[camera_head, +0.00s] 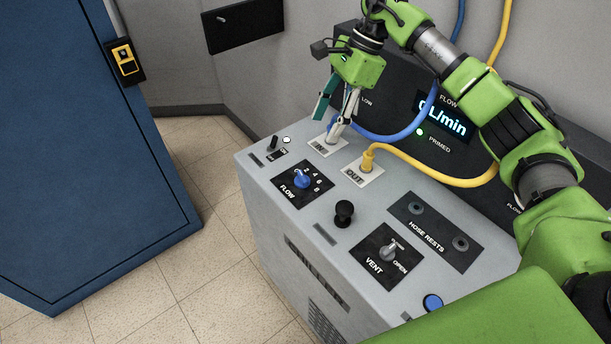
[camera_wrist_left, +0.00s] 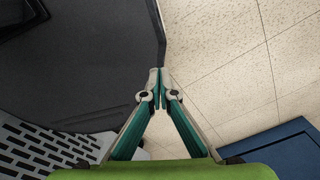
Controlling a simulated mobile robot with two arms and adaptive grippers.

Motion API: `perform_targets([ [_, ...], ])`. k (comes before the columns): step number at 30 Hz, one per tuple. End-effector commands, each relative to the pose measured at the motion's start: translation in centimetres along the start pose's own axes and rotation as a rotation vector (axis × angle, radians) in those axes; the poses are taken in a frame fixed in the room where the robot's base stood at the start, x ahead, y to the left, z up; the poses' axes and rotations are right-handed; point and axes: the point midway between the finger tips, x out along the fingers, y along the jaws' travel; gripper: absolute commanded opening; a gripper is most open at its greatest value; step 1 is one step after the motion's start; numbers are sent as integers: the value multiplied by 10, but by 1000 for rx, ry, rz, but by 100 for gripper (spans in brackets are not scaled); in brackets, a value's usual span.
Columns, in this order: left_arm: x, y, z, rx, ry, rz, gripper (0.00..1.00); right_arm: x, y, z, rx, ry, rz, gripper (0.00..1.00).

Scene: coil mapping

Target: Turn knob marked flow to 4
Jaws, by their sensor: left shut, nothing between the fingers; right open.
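The blue flow knob (camera_head: 302,181) sits on a black dial plate marked FLOW (camera_head: 289,192) on top of the grey machine. Numbers 2, 4, 6 and 8 show beside it; its pointer seems to face the upper left, before the 2, but is too small to read surely. My right gripper (camera_head: 328,126) is open above the IN port (camera_head: 322,147), behind the knob and apart from it. The blue hose end is close to its fingers; contact cannot be told. My left gripper (camera_wrist_left: 159,76) is shut and empty in the left wrist view, pointing towards a dark surface and floor.
A black knob (camera_head: 344,211), vent knob (camera_head: 389,251) and hose rests (camera_head: 436,229) are nearby. The display (camera_head: 445,117) is partly covered. A blue cabinet (camera_head: 80,150) stands left.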

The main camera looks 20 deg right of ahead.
Motion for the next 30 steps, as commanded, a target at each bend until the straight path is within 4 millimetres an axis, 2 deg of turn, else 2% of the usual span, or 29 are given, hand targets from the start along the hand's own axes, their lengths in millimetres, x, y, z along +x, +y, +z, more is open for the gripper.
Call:
perform_targets([
  [1,11,0,2,0,-2,0,0,10,0,-4,0,0,0,49],
  [4,19,0,-1,0,4,-1,0,18,0,-7,0,0,0,49],
  [8,17,-3,-19,0,28,-4,0,24,0,-7,0,0,2,49],
  [12,11,-5,-35,0,52,-6,0,43,1,-6,1,0,5,49],
  [24,-8,1,-23,-2,33,1,0,124,1,-6,1,0,5,49],
  [30,-12,1,-21,-2,29,2,0,148,0,-6,1,-1,1,49],
])
